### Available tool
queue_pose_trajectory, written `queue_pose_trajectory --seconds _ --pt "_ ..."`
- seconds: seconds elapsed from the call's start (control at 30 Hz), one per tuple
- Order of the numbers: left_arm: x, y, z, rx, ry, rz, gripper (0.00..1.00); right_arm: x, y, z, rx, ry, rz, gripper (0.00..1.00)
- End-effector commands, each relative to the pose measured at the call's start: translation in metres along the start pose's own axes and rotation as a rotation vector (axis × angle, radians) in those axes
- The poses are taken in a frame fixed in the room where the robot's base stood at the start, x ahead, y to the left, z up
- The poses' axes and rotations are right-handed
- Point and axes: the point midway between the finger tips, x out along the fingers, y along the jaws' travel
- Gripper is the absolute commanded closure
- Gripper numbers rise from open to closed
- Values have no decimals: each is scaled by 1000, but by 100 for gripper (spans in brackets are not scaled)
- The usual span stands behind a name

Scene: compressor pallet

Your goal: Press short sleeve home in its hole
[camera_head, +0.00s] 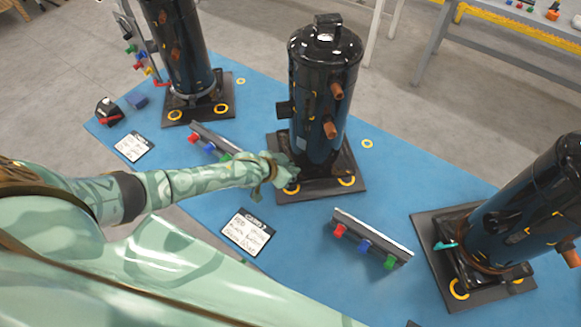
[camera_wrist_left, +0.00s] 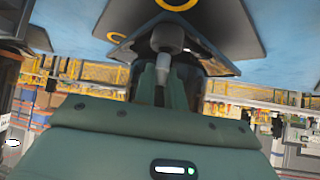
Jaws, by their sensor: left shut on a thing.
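My left gripper (camera_head: 286,178) reaches in from the left to the near left corner of the middle compressor's (camera_head: 318,95) foot. In the left wrist view the fingers (camera_wrist_left: 163,80) are shut on a short grey sleeve (camera_wrist_left: 164,62). The sleeve's far end meets or lies right beside a dark round mount (camera_wrist_left: 168,37) under the compressor's foot. I cannot tell how deep the sleeve sits, and the hole itself is hidden. In the head view the gripper hides the sleeve. My right gripper is not in view.
The compressor stands on a dark base plate (camera_head: 318,192) with yellow rings on a blue pallet surface (camera_head: 300,225). Other compressors stand left (camera_head: 185,50) and right (camera_head: 530,205). Racks with coloured pieces (camera_head: 368,240) and a label card (camera_head: 247,232) lie nearby.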

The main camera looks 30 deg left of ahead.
Motion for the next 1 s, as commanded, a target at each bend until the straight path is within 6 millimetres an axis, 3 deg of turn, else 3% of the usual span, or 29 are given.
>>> queue_pose_trajectory --seconds 1.0 --pt "5 0 6 0 0 0 100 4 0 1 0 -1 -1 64"
